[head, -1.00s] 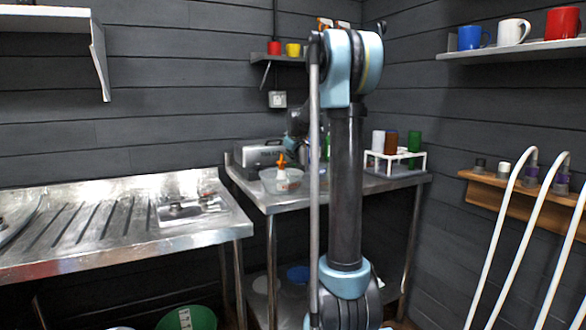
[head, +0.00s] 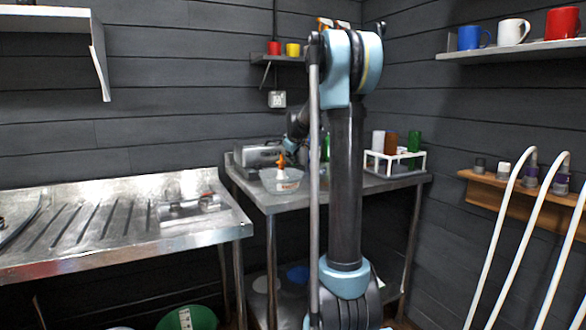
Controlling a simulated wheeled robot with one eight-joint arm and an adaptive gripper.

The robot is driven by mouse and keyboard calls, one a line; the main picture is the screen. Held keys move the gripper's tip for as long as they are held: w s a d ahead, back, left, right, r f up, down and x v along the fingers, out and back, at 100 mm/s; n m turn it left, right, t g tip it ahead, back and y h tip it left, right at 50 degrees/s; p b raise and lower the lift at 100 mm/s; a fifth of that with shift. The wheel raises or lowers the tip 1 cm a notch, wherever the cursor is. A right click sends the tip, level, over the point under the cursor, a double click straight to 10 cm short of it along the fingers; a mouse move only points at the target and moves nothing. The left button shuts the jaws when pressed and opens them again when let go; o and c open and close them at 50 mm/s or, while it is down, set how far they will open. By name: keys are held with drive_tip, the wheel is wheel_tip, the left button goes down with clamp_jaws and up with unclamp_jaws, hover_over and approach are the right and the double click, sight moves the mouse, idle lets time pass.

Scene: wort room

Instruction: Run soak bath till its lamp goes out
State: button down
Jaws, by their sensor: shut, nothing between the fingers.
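The soak bath appears to be the grey metal box (head: 256,153) at the back of the steel corner table; its lamp and controls are too small to make out. My arm comes down beside its right end. My gripper (head: 284,152) is small and mostly lost in the clutter there; it is shut and empty, close to the box's right end. I cannot tell whether it touches the box. A clear bowl (head: 283,184) stands in front, with an orange-tipped bottle (head: 281,163) in or behind it.
A white rack (head: 405,169) with coloured cups or bottles stands at the table's right. White hoses (head: 500,230) hang at right. A green tub (head: 187,318) is on the floor.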

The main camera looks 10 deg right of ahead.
drive_tip(key=shift+f, duration=0.4)
idle(0.6)
drive_tip(key=shift+r, duration=0.8)
drive_tip(key=shift+r, duration=2.5)
